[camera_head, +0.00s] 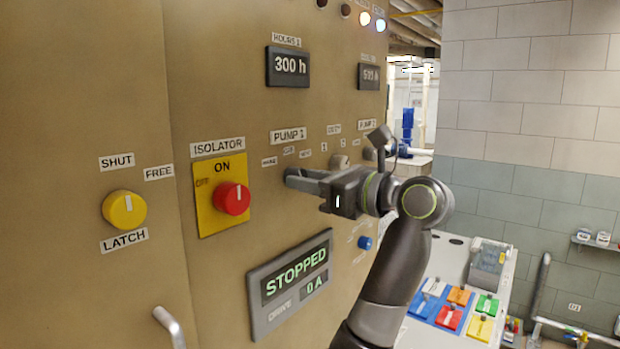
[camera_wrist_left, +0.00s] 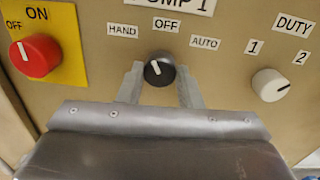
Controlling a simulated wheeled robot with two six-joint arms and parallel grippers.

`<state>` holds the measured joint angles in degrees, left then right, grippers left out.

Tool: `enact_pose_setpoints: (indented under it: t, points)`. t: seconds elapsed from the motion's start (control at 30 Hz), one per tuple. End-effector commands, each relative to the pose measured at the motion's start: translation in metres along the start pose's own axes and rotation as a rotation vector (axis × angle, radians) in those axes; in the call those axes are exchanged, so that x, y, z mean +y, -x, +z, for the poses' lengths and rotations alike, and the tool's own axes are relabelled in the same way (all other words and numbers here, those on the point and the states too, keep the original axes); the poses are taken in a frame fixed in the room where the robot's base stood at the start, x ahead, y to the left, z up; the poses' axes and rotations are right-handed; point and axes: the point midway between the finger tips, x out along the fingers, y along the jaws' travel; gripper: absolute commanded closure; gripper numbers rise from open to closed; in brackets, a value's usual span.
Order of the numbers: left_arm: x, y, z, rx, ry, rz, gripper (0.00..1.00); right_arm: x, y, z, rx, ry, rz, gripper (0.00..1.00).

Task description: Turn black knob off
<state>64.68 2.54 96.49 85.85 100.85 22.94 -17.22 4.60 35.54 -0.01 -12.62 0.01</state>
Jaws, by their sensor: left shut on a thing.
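The black knob (camera_wrist_left: 159,71) is on the tan panel under the PUMP 1 label, with HAND, OFF and AUTO labels around it. Its white mark points up and slightly left, between HAND and OFF. My left gripper (camera_head: 291,176) reaches the panel below PUMP 1 in the head view, where its fingers hide the knob. In the left wrist view my left gripper (camera_wrist_left: 160,88) has one finger on each side of the knob and is shut on it. My right gripper is not in view.
A red ISOLATOR knob (camera_head: 232,198) on a yellow plate is left of the gripper. A light DUTY knob (camera_wrist_left: 270,85) is to the right. Below are a STOPPED display (camera_head: 290,284) and a blue button (camera_head: 365,242). A yellow latch knob (camera_head: 125,210) is far left.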

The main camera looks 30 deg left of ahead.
Motion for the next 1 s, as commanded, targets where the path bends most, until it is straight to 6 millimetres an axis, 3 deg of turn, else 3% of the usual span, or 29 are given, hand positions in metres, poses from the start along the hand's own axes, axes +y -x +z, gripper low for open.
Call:
enact_pose_setpoints:
  t: [0.5,1.0]
  points:
    - [0.000,0.000,0.002,-0.011,-0.395,-0.003,0.91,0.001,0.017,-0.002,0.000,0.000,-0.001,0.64]
    - [0.000,0.000,0.001,-0.016,-0.522,-0.005,0.91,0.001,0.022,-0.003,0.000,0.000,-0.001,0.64]
